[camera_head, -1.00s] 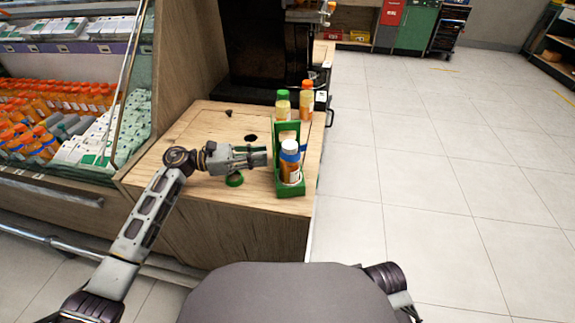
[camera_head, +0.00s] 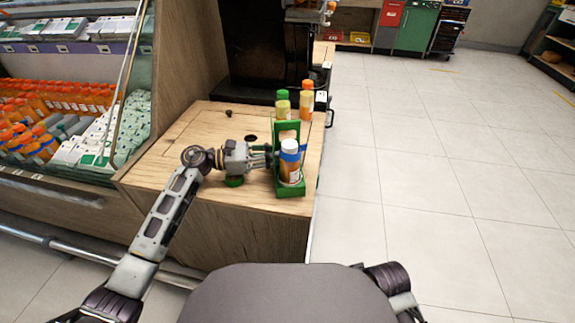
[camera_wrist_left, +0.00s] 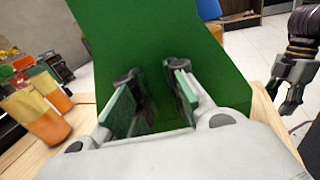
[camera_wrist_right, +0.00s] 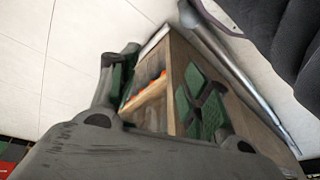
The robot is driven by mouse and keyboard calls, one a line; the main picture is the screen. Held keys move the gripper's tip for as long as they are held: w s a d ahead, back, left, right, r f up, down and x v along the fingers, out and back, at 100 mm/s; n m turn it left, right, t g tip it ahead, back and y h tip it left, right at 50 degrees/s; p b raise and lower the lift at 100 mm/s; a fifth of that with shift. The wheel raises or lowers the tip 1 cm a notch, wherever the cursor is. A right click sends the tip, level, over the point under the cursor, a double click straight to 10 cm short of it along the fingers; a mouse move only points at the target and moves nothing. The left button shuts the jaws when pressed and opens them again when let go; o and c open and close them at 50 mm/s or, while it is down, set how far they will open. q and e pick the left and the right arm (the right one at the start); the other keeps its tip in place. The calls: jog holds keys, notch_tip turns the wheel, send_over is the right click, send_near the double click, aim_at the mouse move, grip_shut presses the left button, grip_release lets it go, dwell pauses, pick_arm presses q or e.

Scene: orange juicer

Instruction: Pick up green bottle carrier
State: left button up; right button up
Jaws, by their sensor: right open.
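The green bottle carrier (camera_head: 290,191) stands upright near the right edge of the wooden counter, with a blue-banded bottle (camera_head: 290,165) in its front part. Another bottle (camera_head: 288,138) shows partly behind it. My left gripper (camera_head: 268,157) is at the carrier's left side. In the left wrist view, my left gripper (camera_wrist_left: 155,95) has its fingers apart, and the carrier's green panel (camera_wrist_left: 140,40) fills the view beyond them. Contact cannot be told. My right gripper (camera_wrist_right: 165,85) is open and empty, away from the carrier.
A green-capped bottle (camera_head: 283,103) and an orange-capped bottle (camera_head: 306,102) stand behind the carrier. A dark machine (camera_head: 268,55) is at the back, a chilled shelf (camera_head: 60,100) at left. The floor at right is clear.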

pick_arm(q)
jog(key=shift+c, duration=0.3)
grip_shut()
jog(key=shift+r, duration=0.1)
pick_arm(e)
jog(key=shift+f, duration=0.15)
pick_arm(q)
jog(key=shift+r, duration=0.1)
jog(key=shift+r, duration=0.6)
notch_tip(320, 180, up, 9)
jog(key=p, duration=0.2)
jog(key=shift+f, duration=0.2)
pick_arm(e)
jog(key=f, duration=0.3)
jog(key=shift+d+g, duration=0.3)
jog(key=shift+g, duration=0.1)
jog(key=shift+s+r, duration=0.1)
jog(key=shift+r, duration=0.15)
